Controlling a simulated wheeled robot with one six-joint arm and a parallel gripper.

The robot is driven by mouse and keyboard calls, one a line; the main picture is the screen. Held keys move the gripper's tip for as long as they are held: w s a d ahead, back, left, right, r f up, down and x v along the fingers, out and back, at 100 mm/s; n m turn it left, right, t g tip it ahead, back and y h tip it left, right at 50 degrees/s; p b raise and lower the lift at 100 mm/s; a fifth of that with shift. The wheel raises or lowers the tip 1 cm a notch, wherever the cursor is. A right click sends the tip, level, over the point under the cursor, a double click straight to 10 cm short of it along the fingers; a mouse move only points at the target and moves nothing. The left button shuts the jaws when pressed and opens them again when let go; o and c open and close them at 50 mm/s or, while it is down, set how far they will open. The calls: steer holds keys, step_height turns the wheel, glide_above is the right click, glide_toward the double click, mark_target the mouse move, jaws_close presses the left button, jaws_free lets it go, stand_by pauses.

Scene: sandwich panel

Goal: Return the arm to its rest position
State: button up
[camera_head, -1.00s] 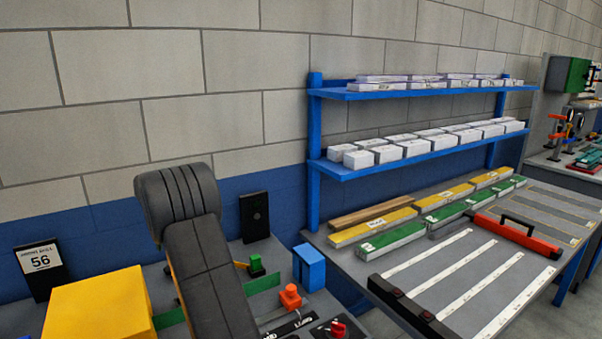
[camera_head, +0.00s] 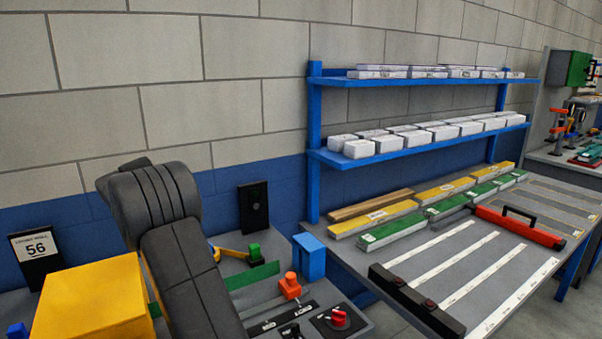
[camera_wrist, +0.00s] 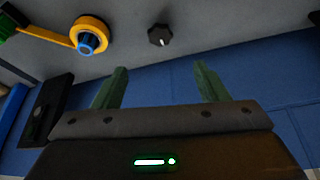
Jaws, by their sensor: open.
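My gripper (camera_wrist: 160,82) shows in the wrist view with its two green fingers apart and nothing between them. Beyond the fingers are a blue wall band (camera_wrist: 235,85) and a grey surface. In the head view my arm, covered in dark grey padding, rises at the lower left and bends at the top. My gripper is not visible in the head view.
A yellow box (camera_head: 95,300) stands left of my arm, below a sign reading 56 (camera_head: 38,255). A blue block (camera_head: 309,257), an orange knob (camera_head: 290,286) and a red knob (camera_head: 339,318) are to the right. Further right is a workbench (camera_head: 470,300) with blue shelves (camera_head: 420,141).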

steer(key=shift+x, duration=0.9)
steer(key=shift+a, duration=0.1)
